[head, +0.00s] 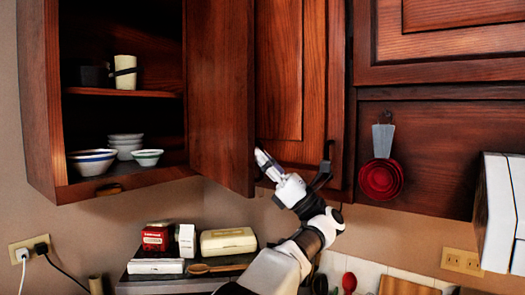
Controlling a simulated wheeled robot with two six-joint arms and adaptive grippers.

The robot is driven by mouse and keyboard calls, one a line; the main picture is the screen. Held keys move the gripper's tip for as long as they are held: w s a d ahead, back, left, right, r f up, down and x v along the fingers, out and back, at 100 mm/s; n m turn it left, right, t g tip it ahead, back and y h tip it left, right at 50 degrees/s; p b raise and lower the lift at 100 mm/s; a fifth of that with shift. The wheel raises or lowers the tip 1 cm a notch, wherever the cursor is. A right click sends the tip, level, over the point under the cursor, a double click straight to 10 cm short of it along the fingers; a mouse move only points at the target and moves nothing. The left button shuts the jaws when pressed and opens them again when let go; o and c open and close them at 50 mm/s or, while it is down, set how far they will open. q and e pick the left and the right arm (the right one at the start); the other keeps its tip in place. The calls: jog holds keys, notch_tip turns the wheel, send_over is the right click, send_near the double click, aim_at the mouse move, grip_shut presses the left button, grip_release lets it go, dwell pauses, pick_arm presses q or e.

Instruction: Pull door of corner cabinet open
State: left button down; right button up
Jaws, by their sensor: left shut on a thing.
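A corner wall cabinet (46,110) stands at the left with its inside showing. Its dark red wood door (221,95) is swung out wide at the right of the opening, its free edge towards me. My left gripper (263,160) is at the lower part of that free edge. It is shut on what looks like the door's handle, of which only a small dark bit shows beside the edge. The fingers mostly hide the grip. My left arm comes up from below. My right gripper is not in view.
Bowls (92,163) and cups (125,72) stand inside the cabinet. A closed cabinet door (303,70) is behind my gripper. Red measuring cups (380,178) hang at the right. Boxes and a cream container (228,242) sit below.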

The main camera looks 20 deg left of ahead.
pick_arm(q)
jog(key=shift+r, duration=0.15)
dwell(0.3)
jog(key=c, duration=1.2)
grip_release()
jog(key=shift+a, duration=0.15)
